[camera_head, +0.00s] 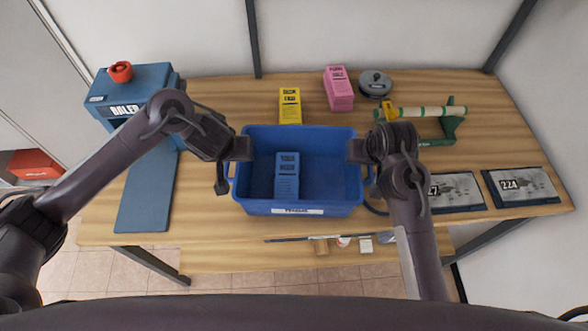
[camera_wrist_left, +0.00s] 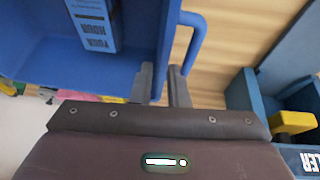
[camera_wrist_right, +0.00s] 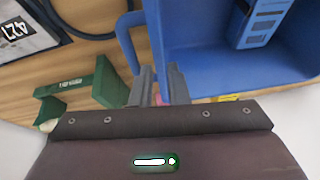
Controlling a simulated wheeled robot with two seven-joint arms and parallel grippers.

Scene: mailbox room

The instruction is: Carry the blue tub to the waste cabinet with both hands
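The blue tub (camera_head: 320,180) is upright at the middle of the wooden table, with a blue labelled block (camera_head: 287,180) inside. I cannot tell whether its base touches the tabletop. My left gripper (camera_head: 238,150) is at the tub's left end; in the left wrist view its fingers (camera_wrist_left: 165,85) close around the tub's wall by the handle (camera_wrist_left: 190,40). My right gripper (camera_head: 358,152) is at the right end; in the right wrist view its fingers (camera_wrist_right: 158,85) are on either side of the wall by the other handle (camera_wrist_right: 125,40). No waste cabinet can be made out.
On the wooden table (camera_head: 220,100) stand a blue baler (camera_head: 135,88) at left, a yellow block (camera_head: 290,108), a pink stack (camera_head: 339,90), a grey round tin (camera_head: 375,83) and a green roll holder (camera_head: 450,120). Numbered panels (camera_head: 520,186) lie at right. A red box (camera_head: 35,163) is far left.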

